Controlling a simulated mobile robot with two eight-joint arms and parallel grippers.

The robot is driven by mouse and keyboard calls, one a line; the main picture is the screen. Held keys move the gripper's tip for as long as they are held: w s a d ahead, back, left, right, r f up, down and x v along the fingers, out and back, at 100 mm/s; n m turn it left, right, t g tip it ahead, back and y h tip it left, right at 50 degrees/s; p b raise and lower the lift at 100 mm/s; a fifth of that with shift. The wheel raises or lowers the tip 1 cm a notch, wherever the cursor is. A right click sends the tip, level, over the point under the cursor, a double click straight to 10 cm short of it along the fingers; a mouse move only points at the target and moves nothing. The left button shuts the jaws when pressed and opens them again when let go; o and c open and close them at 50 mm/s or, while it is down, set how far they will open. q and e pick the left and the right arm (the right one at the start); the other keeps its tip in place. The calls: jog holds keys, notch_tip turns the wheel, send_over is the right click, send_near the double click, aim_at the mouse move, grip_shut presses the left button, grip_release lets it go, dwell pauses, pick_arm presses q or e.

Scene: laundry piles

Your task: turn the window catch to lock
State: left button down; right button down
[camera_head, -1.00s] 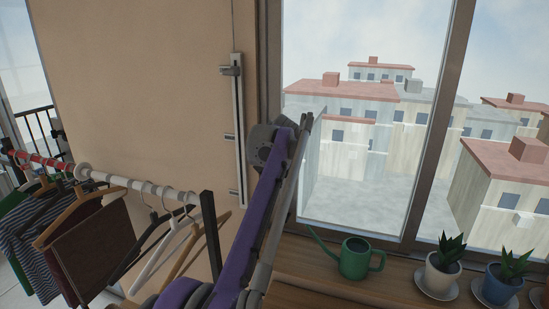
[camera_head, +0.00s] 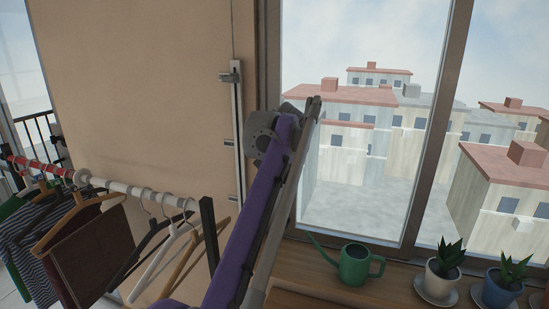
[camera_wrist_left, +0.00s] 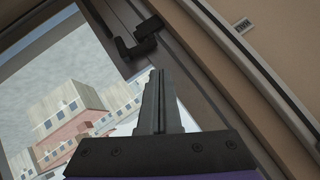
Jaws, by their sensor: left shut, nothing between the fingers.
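The window catch (camera_wrist_left: 138,42) is a dark lever on a dark block, fixed to the brown window frame (camera_wrist_left: 112,50) in the left wrist view. My left gripper (camera_wrist_left: 158,74) is shut and empty, its fingers together. Its tips appear just below the catch in that view, with a small gap in the picture; I cannot tell the depth between them. In the head view my left arm rises in front of the window frame (camera_head: 272,60), and I cannot make out the catch or the fingertips there. My right gripper is not in view.
A clothes rail (camera_head: 120,187) with several hangers and garments stands at the left. A green watering can (camera_head: 354,264) and potted plants (camera_head: 445,265) stand on the wooden sill (camera_head: 395,297) at the lower right. A vertical metal bar (camera_head: 238,130) is on the tan panel.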

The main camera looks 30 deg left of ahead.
pick_arm(q)
jog(key=shift+v, duration=1.75)
